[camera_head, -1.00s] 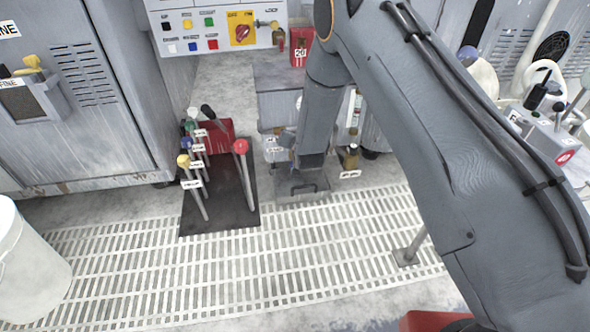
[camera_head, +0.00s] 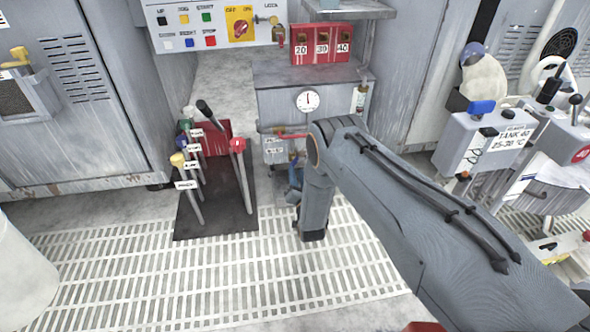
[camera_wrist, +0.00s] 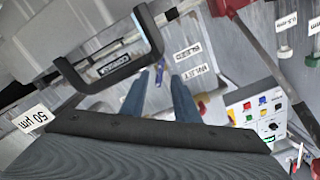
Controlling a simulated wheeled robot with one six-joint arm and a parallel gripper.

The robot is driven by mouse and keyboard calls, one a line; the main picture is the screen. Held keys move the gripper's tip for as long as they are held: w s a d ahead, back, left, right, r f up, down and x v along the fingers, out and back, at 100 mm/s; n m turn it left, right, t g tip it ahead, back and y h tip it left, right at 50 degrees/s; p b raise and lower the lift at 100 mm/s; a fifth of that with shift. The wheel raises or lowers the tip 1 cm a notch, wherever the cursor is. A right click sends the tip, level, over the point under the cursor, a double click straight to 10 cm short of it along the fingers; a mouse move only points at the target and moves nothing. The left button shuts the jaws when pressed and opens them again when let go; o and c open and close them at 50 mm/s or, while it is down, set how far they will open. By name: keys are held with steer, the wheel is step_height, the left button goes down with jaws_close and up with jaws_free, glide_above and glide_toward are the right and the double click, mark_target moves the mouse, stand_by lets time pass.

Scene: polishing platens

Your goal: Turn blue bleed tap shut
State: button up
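In the wrist view a small blue tap (camera_wrist: 160,73) shows beyond the gap between my fingers, beside a label that seems to read BLEED (camera_wrist: 187,52). A second label, INLET (camera_wrist: 193,73), is below it. My gripper (camera_wrist: 160,86) is open and empty, its two blue-grey fingers apart on either side of the tap in the picture. I cannot tell how far off the tap is, nor its handle's angle. In the head view my arm's end hangs in front of the grey cabinet (camera_head: 280,102), and the gripper is mostly hidden.
Several ball-topped levers (camera_head: 238,146) stand on a dark plate to the left. A black handle (camera_wrist: 145,35) is close at upper left in the wrist view. Red boxes (camera_head: 322,48) and a gauge (camera_head: 308,100) are behind.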

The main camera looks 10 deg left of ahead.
mark_target(294, 165)
steer(key=shift+b+x, duration=0.9)
steer(key=shift+x, duration=1.5)
jaws_close()
